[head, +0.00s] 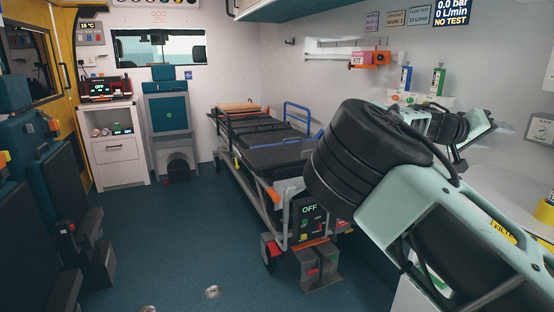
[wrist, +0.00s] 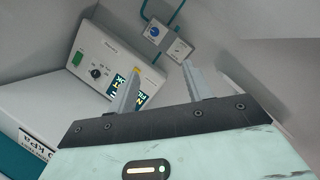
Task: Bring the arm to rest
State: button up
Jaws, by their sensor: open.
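My arm reaches across the right side of the head view, mint-green and black, bent at a thick black joint. My gripper is at its far end near the right wall; in the head view its fingers cannot be made out clearly. In the wrist view my gripper (wrist: 160,88) shows two grey fingers standing apart with nothing between them. Behind them are a pale wall and a white control box (wrist: 115,62) with a black knob and a dark label. The fingers appear clear of the box, though the left one overlaps it in the picture.
A stretcher (head: 270,145) with a blue side rail stands mid-room, partly behind my arm. Dark seats (head: 60,190) line the left. A white cabinet (head: 118,160) and a teal seat (head: 167,112) stand at the back. Blue floor (head: 160,235) is clear between seats and stretcher.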

jog(key=s+a+f+n+g+y, duration=0.1)
jog(key=s+f+y, duration=0.2)
jog(key=f, duration=0.5)
jog(key=s+a+f+g+y, duration=0.1)
jog(key=s+f+y, duration=0.2)
jog(key=f, duration=0.4)
jog(key=s+a+f+n+y, duration=0.2)
jog(key=s+a+f+y, duration=0.25)
jog(key=a, duration=0.45)
jog(key=s+a+f+n+y, duration=0.25)
jog(key=s+a, duration=0.25)
jog(key=a, duration=0.4)
jog(key=s+a+r+n+y, duration=0.2)
jog(key=s+a+r+n, duration=0.15)
jog(key=s+a, duration=0.6)
jog(key=s+a+r+n+y, duration=0.2)
jog(key=s+a+n, duration=0.4)
jog(key=s, duration=0.7)
notch_tip(320, 180, up, 12)
jog(key=s+a+p, duration=0.1)
jog(key=p, duration=1.1)
jog(key=shift+a+m, duration=0.15)
jog(key=shift+m, duration=0.15)
jog(key=shift+c, duration=0.3)
